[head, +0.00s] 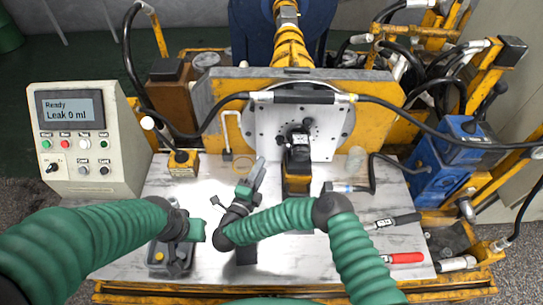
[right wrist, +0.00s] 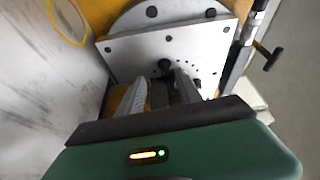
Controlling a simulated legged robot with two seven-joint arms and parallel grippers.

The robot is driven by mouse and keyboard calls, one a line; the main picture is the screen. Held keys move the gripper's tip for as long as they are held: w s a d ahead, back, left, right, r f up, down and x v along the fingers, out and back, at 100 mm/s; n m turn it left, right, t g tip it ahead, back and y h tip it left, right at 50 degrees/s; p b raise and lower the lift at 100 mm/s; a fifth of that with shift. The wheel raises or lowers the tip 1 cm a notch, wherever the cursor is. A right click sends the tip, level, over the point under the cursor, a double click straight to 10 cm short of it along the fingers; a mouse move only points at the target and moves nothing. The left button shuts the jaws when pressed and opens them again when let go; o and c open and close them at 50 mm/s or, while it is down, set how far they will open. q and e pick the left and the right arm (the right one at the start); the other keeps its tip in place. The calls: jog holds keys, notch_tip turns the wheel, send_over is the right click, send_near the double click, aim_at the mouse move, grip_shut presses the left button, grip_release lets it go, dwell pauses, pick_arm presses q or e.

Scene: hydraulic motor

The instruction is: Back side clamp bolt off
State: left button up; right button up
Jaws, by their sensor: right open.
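A grey mounting plate (head: 265,125) stands upright at the back of the bench, with a black and yellow motor unit (head: 297,160) in front of it. Dark bolts sit around the plate; a black knob-like bolt (right wrist: 165,66) shows in the right wrist view, just beyond the fingers. I cannot tell for sure which is the back side clamp bolt. My right gripper (head: 257,168) is open, left of the motor unit, its fingers (right wrist: 162,85) pointing at the plate. Nothing is clearly between them. My left gripper (head: 198,230) is by a small black box; its fingers are unclear.
A control box (head: 88,140) with a screen reading "Leak 0 ml" stands at the left. A black hose (head: 420,120) crosses the plate. A red-handled tool (head: 402,258) and a dark tool (head: 393,221) lie at the right. A blue unit (head: 440,170) stands beyond.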

aim_at(278, 145)
jog(key=x, duration=0.3)
jog(key=d+b+x, duration=0.1)
jog(key=x, duration=0.3)
jog(key=b+x, duration=0.1)
jog(key=x, duration=0.2)
jog(key=shift+s+d+r, duration=0.15)
jog(key=shift+d+r, duration=0.25)
jog(key=shift+d, duration=0.35)
jog(key=shift+c, duration=0.8)
jog(key=shift+d, duration=0.15)
jog(key=shift+c, duration=2.5)
jog(key=shift+s, duration=0.1)
jog(key=shift+c, duration=1.1)
pick_arm(q)
jog(key=d+f, duration=0.2)
jog(key=f, duration=0.1)
jog(key=shift+d+f, duration=0.1)
jog(key=shift+f, duration=0.05)
pick_arm(e)
jog(key=shift+a, duration=0.5)
grip_shut()
